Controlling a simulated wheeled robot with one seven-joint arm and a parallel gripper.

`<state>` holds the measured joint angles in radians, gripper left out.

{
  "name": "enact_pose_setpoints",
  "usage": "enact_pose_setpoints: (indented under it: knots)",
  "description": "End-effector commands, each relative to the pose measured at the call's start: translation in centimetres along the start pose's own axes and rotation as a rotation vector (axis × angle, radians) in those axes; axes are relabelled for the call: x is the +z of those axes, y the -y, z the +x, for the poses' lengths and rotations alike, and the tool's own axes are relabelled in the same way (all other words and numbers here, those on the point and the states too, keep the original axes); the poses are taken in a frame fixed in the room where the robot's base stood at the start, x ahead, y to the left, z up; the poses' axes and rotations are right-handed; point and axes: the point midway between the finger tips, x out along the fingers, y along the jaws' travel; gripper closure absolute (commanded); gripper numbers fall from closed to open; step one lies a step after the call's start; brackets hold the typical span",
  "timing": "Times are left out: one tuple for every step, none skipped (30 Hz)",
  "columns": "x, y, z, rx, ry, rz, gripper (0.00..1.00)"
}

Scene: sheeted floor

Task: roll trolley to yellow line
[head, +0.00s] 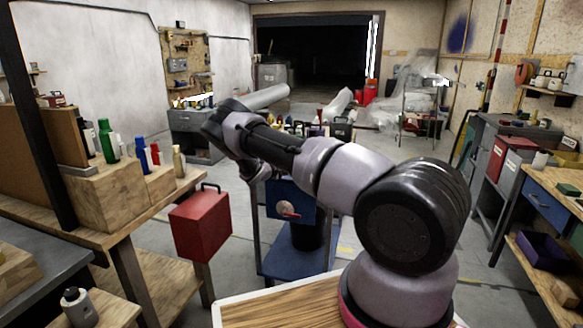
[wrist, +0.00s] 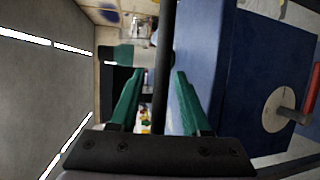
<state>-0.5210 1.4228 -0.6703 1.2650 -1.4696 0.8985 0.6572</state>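The blue trolley, with its low blue deck (head: 285,268), stands on the floor in front of me. Its upper part is partly hidden behind my arm in the head view. In the wrist view my gripper (wrist: 159,75) has its two green fingers apart. A dark bar (wrist: 166,40), seemingly the trolley's rail, runs between them with gaps on both sides. A blue panel (wrist: 265,60) with a round pale disc and a red handle lies beside the fingers. The gripper's tips are hidden in the head view. A short yellow strip (head: 345,250) shows on the floor right of the trolley.
A red toolbox (head: 200,222) stands close left of the trolley, beside a wooden bench (head: 100,235) with bottles. Workbenches (head: 545,200) line the right wall. A wire rack (head: 418,110) stands further back. Open floor (head: 400,145) lies beyond and to the right.

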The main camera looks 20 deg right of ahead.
Motion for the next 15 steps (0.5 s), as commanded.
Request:
enact_pose_setpoints:
  knots:
    - [0.0,0.0,0.0,0.0,0.0,0.0,0.53]
    - [0.0,0.0,0.0,0.0,0.0,0.0,0.53]
    - [0.0,0.0,0.0,0.0,0.0,0.0,0.53]
    - [0.0,0.0,-0.1,0.0,0.0,0.0,0.53]
    - [0.0,0.0,-0.1,0.0,0.0,0.0,0.53]
    - [0.0,0.0,-0.4,0.0,0.0,0.0,0.53]
    - [0.0,0.0,-0.6,0.0,0.0,0.0,0.53]
    - [0.0,0.0,-1.0,0.0,-0.001,-0.001,0.53]
    - [-0.1,0.0,-1.6,0.0,-0.002,0.0,0.53]
    - [-0.1,0.0,-2.1,0.0,-0.002,0.0,0.53]
    - [-0.1,0.0,-2.7,0.0,-0.002,0.0,0.53]
    - [-0.1,0.0,-3.5,0.0,-0.003,0.0,0.53]
    - [-0.1,-0.1,-4.2,0.0,-0.003,0.0,0.53]
    - [-0.1,0.0,-4.8,0.0,-0.002,0.0,0.53]
    - [-0.1,0.0,-5.6,0.001,-0.003,-0.001,0.53]
